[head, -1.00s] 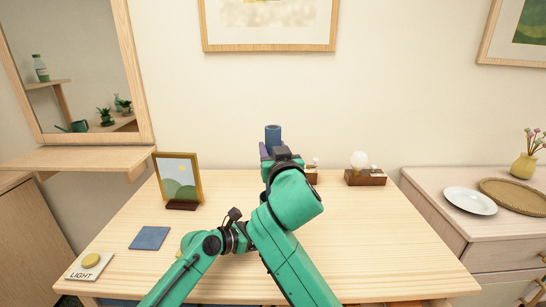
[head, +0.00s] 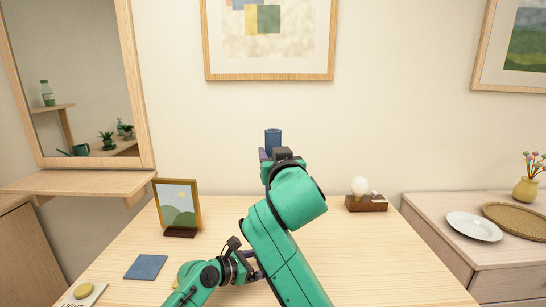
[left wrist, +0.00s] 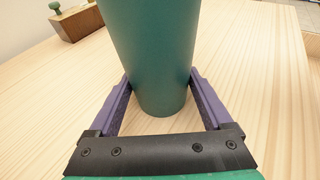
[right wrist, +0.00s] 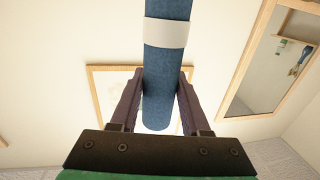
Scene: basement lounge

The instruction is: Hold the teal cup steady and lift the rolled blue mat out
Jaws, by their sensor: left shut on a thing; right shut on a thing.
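The teal cup (left wrist: 150,45) stands on the table in the left wrist view, its rim out of frame. My left gripper (left wrist: 160,78) is shut around it, one finger on each side. In the head view only a bit of this gripper (head: 258,272) shows, and my right arm hides the cup. The rolled blue mat (head: 273,138) is upright above my right gripper (head: 279,156), which is shut on it.
On the table (head: 350,255) are a picture frame (head: 178,207), a flat blue square (head: 146,267), a light switch panel (head: 84,293) and a wooden stand with a white ball (head: 366,203). A side cabinet (head: 440,220) stands at the right.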

